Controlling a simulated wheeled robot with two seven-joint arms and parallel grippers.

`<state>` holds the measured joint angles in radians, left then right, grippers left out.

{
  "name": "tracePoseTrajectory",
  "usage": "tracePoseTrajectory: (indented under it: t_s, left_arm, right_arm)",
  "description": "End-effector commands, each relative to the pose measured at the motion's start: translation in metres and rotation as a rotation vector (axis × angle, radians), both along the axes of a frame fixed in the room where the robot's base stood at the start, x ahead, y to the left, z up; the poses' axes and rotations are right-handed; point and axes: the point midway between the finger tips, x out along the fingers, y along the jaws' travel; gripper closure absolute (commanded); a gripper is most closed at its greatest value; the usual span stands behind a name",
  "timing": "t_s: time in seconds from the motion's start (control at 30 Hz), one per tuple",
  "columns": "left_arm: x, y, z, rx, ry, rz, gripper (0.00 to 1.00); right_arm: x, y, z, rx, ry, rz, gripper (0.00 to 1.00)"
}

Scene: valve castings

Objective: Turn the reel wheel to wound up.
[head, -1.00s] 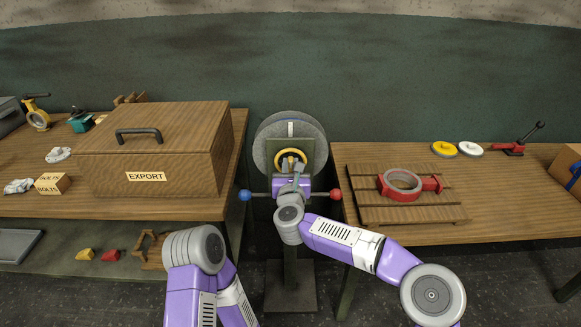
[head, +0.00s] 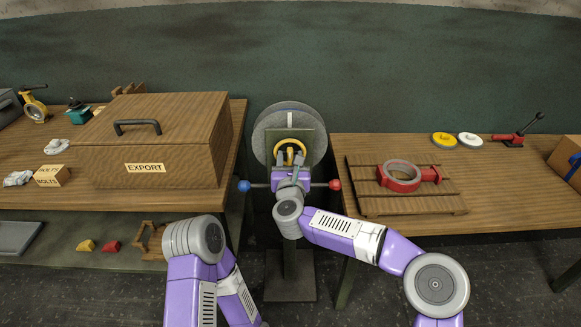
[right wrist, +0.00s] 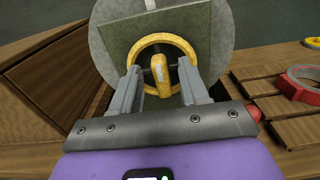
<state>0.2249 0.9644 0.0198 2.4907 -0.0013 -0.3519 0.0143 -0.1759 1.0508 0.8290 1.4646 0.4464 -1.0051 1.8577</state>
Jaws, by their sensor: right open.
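The reel wheel is a yellow ring (head: 290,146) with a yellow knob, mounted on a grey square plate in front of a large round grey disc (head: 265,130). A white mark shows at the disc's top. In the right wrist view the yellow wheel (right wrist: 172,42) fills the top middle, its knob (right wrist: 158,68) upright between my fingers. My right gripper (head: 290,174) is open just in front of the wheel's lower part. Its fingers (right wrist: 159,78) stand either side of the knob, with gaps showing. My left arm is at the bottom; its gripper is out of view.
A rod with a blue ball (head: 244,186) and a red ball (head: 335,185) flanks my right gripper. An EXPORT box (head: 165,135) stands on the left table. A red ring casting (head: 400,180) lies on a slatted board on the right table.

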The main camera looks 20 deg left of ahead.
Motion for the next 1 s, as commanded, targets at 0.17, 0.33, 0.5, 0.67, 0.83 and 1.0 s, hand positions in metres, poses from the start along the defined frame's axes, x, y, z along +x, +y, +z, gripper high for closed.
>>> tracePoseTrajectory:
  t_s: [0.17, 0.33, 0.5, 0.67, 0.83, 1.0]
  left_arm:
    - [0.0, 0.0, 0.003, 0.0, 0.0, 0.0, 1.0]
    - [0.0, 0.0, 0.005, 0.0, 0.0, 0.0, 1.0]
    - [0.0, 0.0, 0.006, 0.0, 0.0, 0.0, 1.0]
    - [0.0, 0.0, 0.006, 0.0, 0.0, 0.0, 1.0]
    - [0.0, 0.0, 0.006, 0.0, 0.0, 0.0, 1.0]
    - [0.0, 0.0, 0.006, 0.0, 0.0, 0.0, 1.0]
  right_arm:
    - [-0.024, -0.007, 0.002, -0.001, -0.001, 0.001, 0.55]
    - [-0.045, -0.013, 0.001, -0.001, -0.001, 0.001, 0.55]
    - [-0.058, -0.017, 0.001, 0.001, -0.002, -0.001, 0.55]
    - [-0.061, -0.018, 0.001, 0.002, -0.002, -0.001, 0.55]
    - [-0.061, -0.018, 0.001, 0.002, -0.002, -0.001, 0.55]
    - [-0.061, -0.018, 0.001, 0.001, -0.002, -0.001, 0.55]
